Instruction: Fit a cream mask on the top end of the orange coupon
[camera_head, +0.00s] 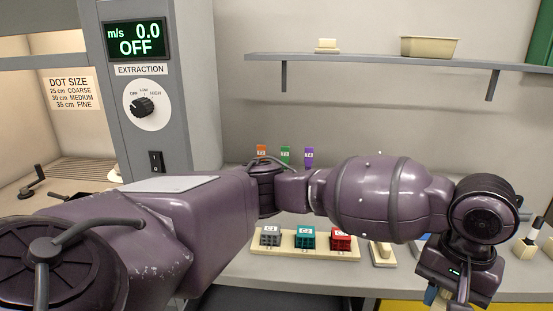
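An orange coupon (261,151) with a label stands upright at the back of the bench, left of a green one (285,153) and a purple one (309,155). My arm hides its lower part; its top end looks bare. I cannot pick out a cream mask for sure. Small cream pieces show on the bench (383,256) and at the right edge (526,250). My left gripper (440,297) points down at the lower right, far from the orange coupon. Its fingertips are cut off or unclear, with something bluish beside them. My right gripper is not in view.
A cream rack (290,252) holds grey (270,237), teal (305,238) and red (340,239) blocks. My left arm crosses above the bench, hiding its middle. A wall shelf (390,61) bears a cream tub (429,47) and a small block (326,45). An extraction panel (143,140) stands left.

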